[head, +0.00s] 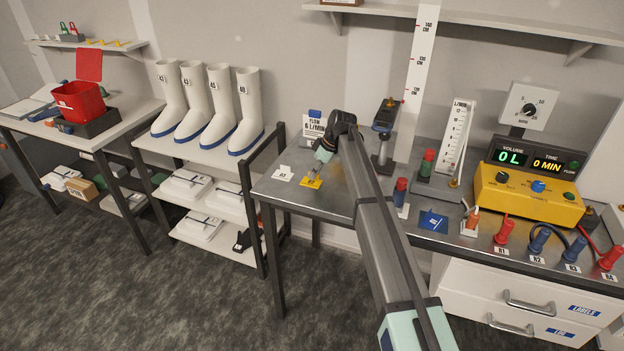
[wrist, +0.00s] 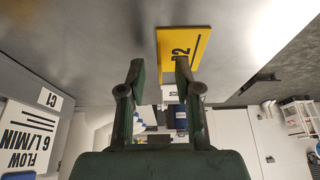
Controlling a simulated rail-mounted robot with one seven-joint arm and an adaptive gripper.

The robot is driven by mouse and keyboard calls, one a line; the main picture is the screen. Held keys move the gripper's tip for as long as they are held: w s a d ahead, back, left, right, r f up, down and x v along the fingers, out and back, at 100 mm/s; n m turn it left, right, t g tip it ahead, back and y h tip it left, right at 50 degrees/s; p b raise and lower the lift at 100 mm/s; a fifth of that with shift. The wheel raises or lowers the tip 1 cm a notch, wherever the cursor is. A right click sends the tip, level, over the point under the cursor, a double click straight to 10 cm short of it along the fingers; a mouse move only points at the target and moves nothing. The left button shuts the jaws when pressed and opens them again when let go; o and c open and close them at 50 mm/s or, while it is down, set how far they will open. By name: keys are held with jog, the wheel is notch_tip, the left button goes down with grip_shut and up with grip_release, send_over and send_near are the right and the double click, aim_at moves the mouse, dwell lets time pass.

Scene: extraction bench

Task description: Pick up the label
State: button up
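A yellow label (head: 311,182) with dark print lies near the left end of the grey metal bench. My gripper (head: 319,164) is low over the bench, right by the label. In the wrist view my gripper (wrist: 160,72) has its two fingers apart with nothing clamped between them. The right finger hides part of the label; whether it touches the label I cannot tell.
A white card (head: 283,173) lies left of the label. A flow sign (head: 312,127) stands behind my gripper. To the right are a stand (head: 384,145), a red-topped bottle (head: 400,192), a blue card (head: 433,221) and a yellow meter box (head: 525,196). The bench front near the label is clear.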

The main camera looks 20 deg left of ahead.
jog(key=shift+a+f, duration=0.15)
jog(key=shift+f, duration=0.25)
grip_shut()
jog(key=shift+r, duration=0.1)
